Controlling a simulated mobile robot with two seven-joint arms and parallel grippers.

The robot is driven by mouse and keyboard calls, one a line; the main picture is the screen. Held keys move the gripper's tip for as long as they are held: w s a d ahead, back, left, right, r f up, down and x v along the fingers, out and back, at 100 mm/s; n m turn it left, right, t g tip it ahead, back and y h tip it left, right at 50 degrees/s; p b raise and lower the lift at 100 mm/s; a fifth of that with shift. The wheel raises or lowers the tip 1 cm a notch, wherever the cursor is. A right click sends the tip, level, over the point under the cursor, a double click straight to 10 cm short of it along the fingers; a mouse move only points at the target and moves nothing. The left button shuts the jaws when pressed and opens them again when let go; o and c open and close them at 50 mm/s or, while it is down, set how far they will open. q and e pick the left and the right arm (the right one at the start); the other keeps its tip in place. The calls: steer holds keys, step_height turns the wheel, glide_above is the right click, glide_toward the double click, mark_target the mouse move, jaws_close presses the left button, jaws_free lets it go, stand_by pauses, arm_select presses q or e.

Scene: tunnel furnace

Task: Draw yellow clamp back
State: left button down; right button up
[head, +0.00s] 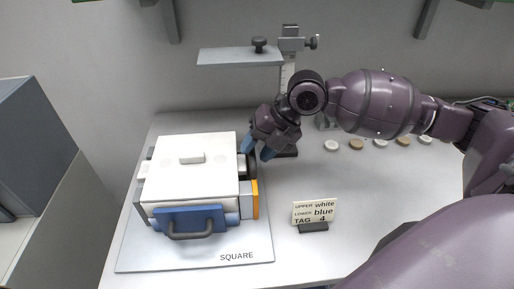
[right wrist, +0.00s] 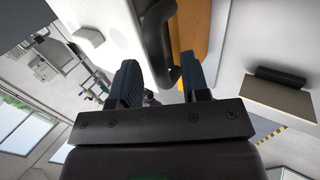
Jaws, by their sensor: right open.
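The yellow clamp (head: 255,198) is an upright orange-yellow strip on the right side of the white furnace (head: 170,180). It also shows at the top of the right wrist view (right wrist: 195,30). A black curved handle (right wrist: 165,45) sits beside it and reaches between my fingers in that view. My right gripper (head: 257,150) is open at the furnace's back right corner, its blue fingers pointing down. In the right wrist view, its fingers (right wrist: 160,78) stand on either side of the handle's end; I cannot tell whether they touch it. My left gripper is not in view.
A blue front door with a grey handle (head: 190,234) is on the furnace, which stands on a grey plate (head: 150,262) marked SQUARE. A tag card (head: 314,211) stands to the right. A stand with a shelf (head: 235,56) and several small discs are behind.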

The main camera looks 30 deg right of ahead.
jaws_close()
stand_by(0.3)
